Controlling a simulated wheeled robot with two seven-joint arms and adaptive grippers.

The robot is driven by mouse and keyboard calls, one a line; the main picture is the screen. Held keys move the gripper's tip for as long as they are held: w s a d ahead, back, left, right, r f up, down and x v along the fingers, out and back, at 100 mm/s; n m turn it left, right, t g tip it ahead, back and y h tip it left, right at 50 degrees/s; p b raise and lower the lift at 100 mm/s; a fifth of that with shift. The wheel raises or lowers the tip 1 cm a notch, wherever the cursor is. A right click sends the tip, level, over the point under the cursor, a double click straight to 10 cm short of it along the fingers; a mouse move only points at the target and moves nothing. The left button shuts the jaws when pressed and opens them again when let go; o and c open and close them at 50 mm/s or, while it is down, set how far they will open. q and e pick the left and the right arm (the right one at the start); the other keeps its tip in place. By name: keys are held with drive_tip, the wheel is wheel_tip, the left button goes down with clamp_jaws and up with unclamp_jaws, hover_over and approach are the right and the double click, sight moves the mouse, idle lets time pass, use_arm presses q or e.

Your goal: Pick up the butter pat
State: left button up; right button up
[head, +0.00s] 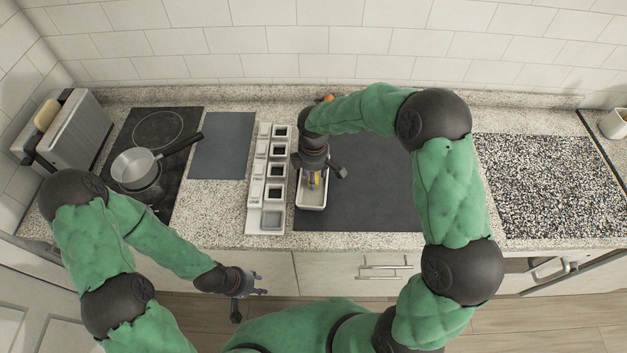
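My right gripper (313,180) points down over a small white tray (311,206) on the dark mat. A small yellow patch shows at its fingertips; it may be the butter pat, but the gripper hides most of it. I cannot tell whether the fingers are closed on it. My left gripper (260,285) is in front of the counter edge, low and away from the tray.
A white rack of dark-topped compartments (254,198) stands left of the tray. A pan (134,168) sits on the black hob (180,130), beside a toaster (75,135) with bread in it. A speckled mat (550,185) and white cup (614,124) are at right. The dark mat (385,200) has free room.

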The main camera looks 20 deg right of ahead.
drive_tip(key=shift+f, duration=0.1)
drive_tip(key=c, duration=0.6)
